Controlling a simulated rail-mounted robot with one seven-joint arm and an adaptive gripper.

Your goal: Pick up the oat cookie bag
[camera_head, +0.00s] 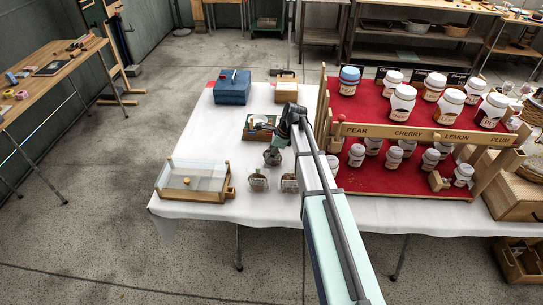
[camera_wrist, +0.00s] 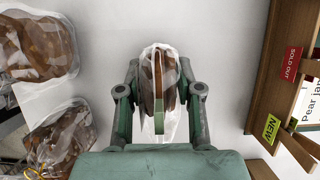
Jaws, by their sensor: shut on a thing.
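My gripper (camera_wrist: 160,88) is shut on a clear bag of brown baked goods (camera_wrist: 148,72) in the wrist view. The bag stands between the two fingers, with a thin tan and green strip down its middle. I cannot read a label on it, so I cannot tell its kind. Two more clear bags of brown goods lie to the left in the wrist view, one at the upper left (camera_wrist: 38,45) and one at the lower left (camera_wrist: 62,138). In the head view small bags stand on the white table, one of them at the front (camera_head: 258,182). My arm hides part of that area.
A red-lined jar rack (camera_head: 420,135) stands close on the right; its wooden side (camera_wrist: 275,70) shows in the wrist view. A clear-lidded wooden case (camera_head: 190,192) is at the front left. A blue box (camera_head: 232,91) and a wooden box (camera_head: 286,92) are at the back.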

